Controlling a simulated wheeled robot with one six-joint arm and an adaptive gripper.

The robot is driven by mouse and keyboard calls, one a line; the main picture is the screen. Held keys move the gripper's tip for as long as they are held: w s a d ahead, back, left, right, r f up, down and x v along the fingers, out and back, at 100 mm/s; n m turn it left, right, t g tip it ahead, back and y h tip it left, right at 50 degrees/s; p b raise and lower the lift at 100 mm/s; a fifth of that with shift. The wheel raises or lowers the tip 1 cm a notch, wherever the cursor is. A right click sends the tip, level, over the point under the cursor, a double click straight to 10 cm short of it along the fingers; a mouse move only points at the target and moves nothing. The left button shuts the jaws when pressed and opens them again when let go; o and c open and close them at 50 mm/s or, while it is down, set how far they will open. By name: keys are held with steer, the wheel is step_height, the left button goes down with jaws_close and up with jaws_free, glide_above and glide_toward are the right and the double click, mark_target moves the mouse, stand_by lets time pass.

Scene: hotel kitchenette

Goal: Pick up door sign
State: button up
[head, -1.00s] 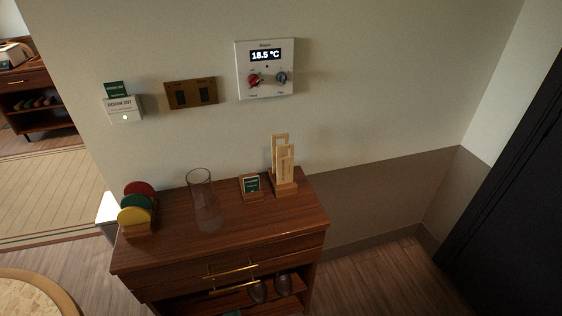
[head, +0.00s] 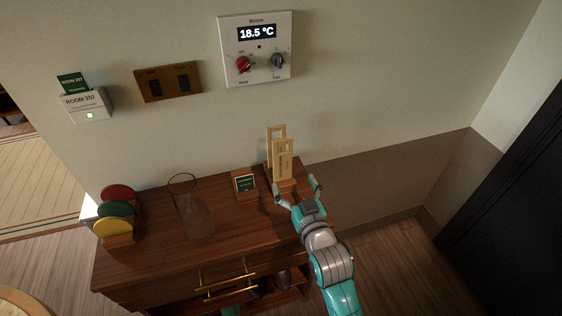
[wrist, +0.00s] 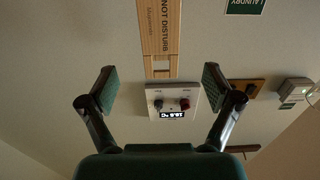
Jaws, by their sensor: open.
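Pale wooden door signs (head: 283,160) with cut-out loops stand upright in a wooden holder at the back right of the cabinet top, one in front of the other. In the wrist view, a door sign (wrist: 158,28) reads "NOT DISTURB", upside down, and its loop end points between my fingers. My gripper (head: 297,187) is open and empty, just in front of the holder, with its fingers spread to either side. It also shows in the wrist view (wrist: 158,84). The fingers appear apart from the signs. The gripper partly hides the holder's base.
A small green card on a stand (head: 245,184) is close on the left. A clear glass vase (head: 196,215) and colored discs in a rack (head: 116,215) stand farther left on the cabinet (head: 160,255). A thermostat (head: 256,48) is on the wall above.

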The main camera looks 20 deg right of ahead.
mark_target(283, 161)
steer(key=shift+w+f, duration=0.2)
steer(key=shift+w, duration=4.9)
steer(key=c, duration=1.3)
